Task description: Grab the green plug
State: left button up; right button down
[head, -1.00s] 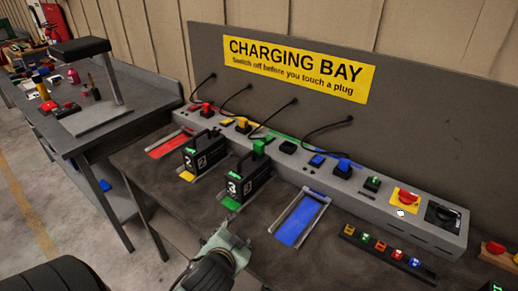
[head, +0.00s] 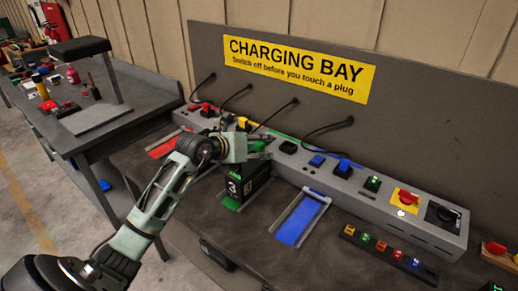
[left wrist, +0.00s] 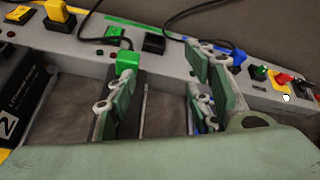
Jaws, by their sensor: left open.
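The green plug (left wrist: 128,64) shows in the left wrist view, with a black cable near it. It appears just beyond the tip of the left-hand finger, which partly covers it. In the head view the plug is mostly hidden by my left gripper (head: 262,147). I cannot tell whether a finger touches the plug. My right gripper is not in view.
A yellow plug (left wrist: 60,14) is left of the green one and a blue plug (left wrist: 238,58) right. A battery marked 2 (left wrist: 15,105) stands to the left. The blue tray (head: 300,220) is empty. The red switch (head: 406,197) is on the rail's right.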

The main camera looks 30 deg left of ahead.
aim_at(257, 148)
pick_arm(q)
jog(key=shift+g+y, duration=0.6)
jog(key=shift+y, duration=0.3)
jog(key=a, duration=0.1)
jog(key=a+f, duration=0.1)
jog(key=a, duration=0.2)
jog(key=shift+w+a+f, duration=0.1)
jog(key=shift+a+f, duration=0.1)
jog(key=shift+f, duration=0.05)
jog(key=shift+p+x, duration=0.4)
jog(key=shift+x, duration=0.35)
jog(key=x, duration=0.1)
jog(key=p+x, duration=0.1)
jog(key=x, duration=0.1)
jog(key=p+x, duration=0.1)
jog(key=shift+w+d+f, duration=0.1)
jog(key=shift+w+d, duration=0.05)
jog(key=shift+d, duration=0.1)
jog(key=shift+w+f, duration=0.35)
jog(key=shift+c, duration=0.6)
jog(key=c, duration=1)
